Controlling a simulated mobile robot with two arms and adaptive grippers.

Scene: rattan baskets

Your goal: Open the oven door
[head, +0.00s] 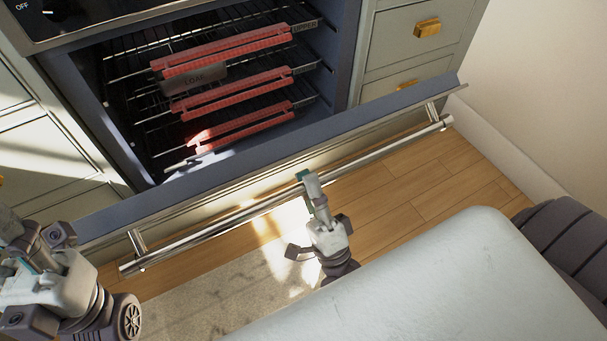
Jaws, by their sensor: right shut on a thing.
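The oven (125,105) stands open at the upper middle, with its dark inside and several wire racks in view. Its door (240,172) is swung down and outward, seen nearly along its top edge. A long metal handle bar (225,222) runs along the front of the door. My right gripper (308,182) is shut on the handle bar, right of its middle. My left gripper is not clearly seen; part of my left arm shows at the lower left, away from the door, and its fingers cannot be made out.
Red guards (235,90) line the front edges of the racks. Drawers with brass pulls (427,27) are right of the oven. Wooden floor (400,190) and a pale rug (220,295) lie below the door. A white wall (545,80) bounds the right side.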

